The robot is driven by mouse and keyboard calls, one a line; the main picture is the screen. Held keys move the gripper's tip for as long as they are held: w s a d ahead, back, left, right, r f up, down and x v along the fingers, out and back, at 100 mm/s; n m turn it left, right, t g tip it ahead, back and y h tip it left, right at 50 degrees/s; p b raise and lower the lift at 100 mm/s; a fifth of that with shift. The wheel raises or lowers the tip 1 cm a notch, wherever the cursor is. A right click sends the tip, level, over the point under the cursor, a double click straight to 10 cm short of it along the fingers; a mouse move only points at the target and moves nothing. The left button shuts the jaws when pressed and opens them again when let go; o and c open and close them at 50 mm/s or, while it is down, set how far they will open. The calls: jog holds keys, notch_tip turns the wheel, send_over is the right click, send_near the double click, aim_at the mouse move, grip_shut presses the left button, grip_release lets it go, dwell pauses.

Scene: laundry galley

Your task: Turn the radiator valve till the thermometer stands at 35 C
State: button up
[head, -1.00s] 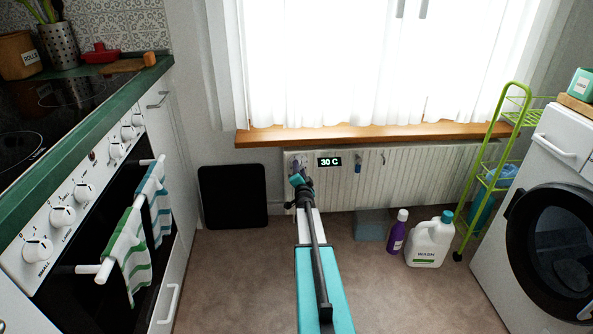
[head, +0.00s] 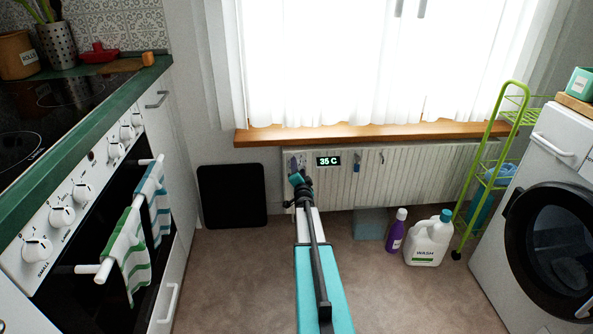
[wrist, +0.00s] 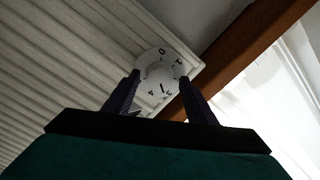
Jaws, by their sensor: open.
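The white radiator (head: 425,178) stands under the window. The thermometer (head: 328,161) on its top left reads 35 C. In the wrist view the radiator valve (wrist: 160,66) is a round white dial with dark numbers, at the radiator's corner. My gripper (wrist: 159,80) is open, with one dark finger on each side of the dial's lower part. I cannot tell whether the fingers touch it. In the head view my gripper (head: 297,179) is at the radiator's left end, and my arm hides most of the valve.
A purple bottle (head: 396,231), a white wash jug (head: 430,240) and a blue box (head: 371,224) stand on the floor right of my arm. A green trolley (head: 487,160) and washing machine (head: 545,210) are at right, the cooker (head: 85,205) at left. A black panel (head: 232,196) leans on the wall.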

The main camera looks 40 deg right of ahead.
jog(key=p+v, duration=0.2)
jog(key=v, duration=1.1)
jog(key=shift+s+a+p, duration=0.2)
jog(key=shift+s+p, duration=0.05)
jog(key=shift+p, duration=0.1)
